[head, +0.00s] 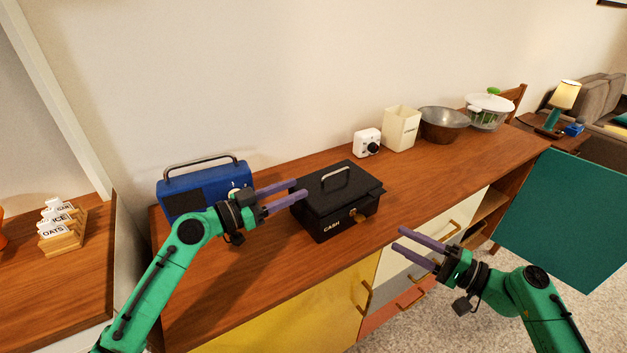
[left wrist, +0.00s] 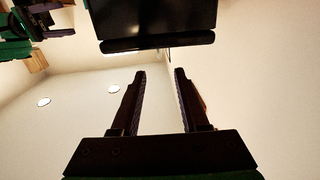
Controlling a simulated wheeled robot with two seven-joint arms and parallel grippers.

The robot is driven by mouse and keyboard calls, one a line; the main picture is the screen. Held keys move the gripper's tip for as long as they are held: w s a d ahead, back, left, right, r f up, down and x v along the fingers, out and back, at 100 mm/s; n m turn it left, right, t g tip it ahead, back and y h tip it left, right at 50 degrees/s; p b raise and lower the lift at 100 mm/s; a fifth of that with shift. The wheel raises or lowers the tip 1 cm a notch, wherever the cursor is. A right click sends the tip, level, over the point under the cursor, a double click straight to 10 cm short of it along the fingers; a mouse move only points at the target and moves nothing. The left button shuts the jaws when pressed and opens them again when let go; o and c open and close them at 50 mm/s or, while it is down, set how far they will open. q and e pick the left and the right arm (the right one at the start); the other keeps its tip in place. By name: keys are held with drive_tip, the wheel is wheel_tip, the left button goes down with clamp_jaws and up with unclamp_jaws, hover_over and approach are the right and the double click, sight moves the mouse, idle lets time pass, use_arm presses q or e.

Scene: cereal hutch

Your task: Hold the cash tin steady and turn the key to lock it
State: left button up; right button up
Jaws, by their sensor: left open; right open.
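The black cash tin (head: 327,222) stands upright on the wooden sideboard, lid down, with a silver handle (head: 336,177) on top and "CASH" on its front. A small brass-coloured piece, apparently the key or lock (head: 355,215), shows on the front; its turn angle is too small to tell. My left gripper (head: 300,189) is open at the tin's left side, fingers pointing towards it; contact is unclear. In the left wrist view the open fingers (left wrist: 160,74) have nothing between them, and the dark tin (left wrist: 160,17) shows beyond. My right gripper (head: 397,239) is open and empty, right of the tin's front.
A blue radio (head: 180,199) stands behind my left gripper. A white camera-like box (head: 367,142), a cream canister (head: 401,129), a metal bowl (head: 443,125) and a salad spinner (head: 489,111) line the back right. The sideboard top (head: 430,185) right of the tin is clear.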

sight(331, 174)
use_arm(q)
drive_tip(key=x, duration=1.1)
drive_tip(key=shift+w+d+f, duration=0.1)
drive_tip(key=shift+d, duration=0.1)
clamp_jaws()
idle(0.5)
idle(0.5)
